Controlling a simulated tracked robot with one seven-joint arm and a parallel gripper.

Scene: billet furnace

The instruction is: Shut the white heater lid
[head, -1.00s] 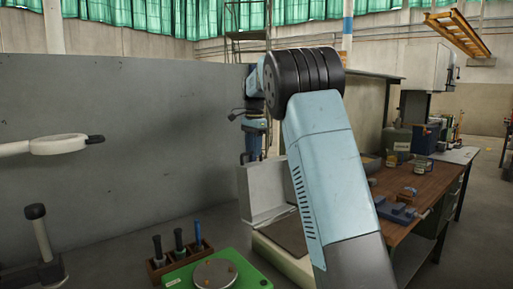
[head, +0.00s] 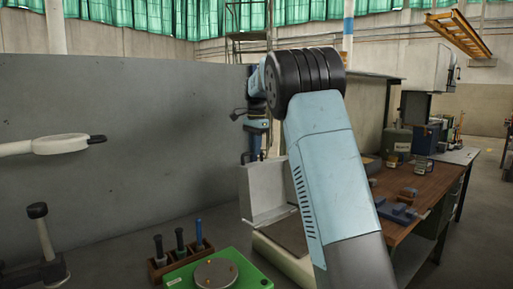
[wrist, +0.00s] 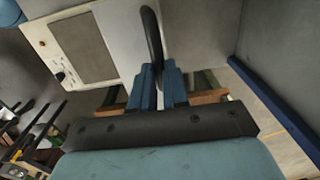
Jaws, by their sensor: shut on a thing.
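The white heater lid (head: 265,193) stands open, roughly upright, at the back edge of the pale heater body (head: 277,262) in the head view. In the wrist view the white heater body (wrist: 118,30) is at upper left, with its grey plate (wrist: 84,46) and a dark knob, and the grey lid face (wrist: 203,35) is at upper right. My gripper (wrist: 160,70) is shut on a black handle (wrist: 151,38) between its blue fingers. In the head view my gripper is behind the lid's top left, its fingertips too small to make out.
A wooden rack (head: 178,257) with several dark-handled tools and a green scale (head: 222,272) stand left of the heater. A brown workbench (head: 420,192) with blue blocks is at the right. A grey wall panel (head: 120,140) stands behind.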

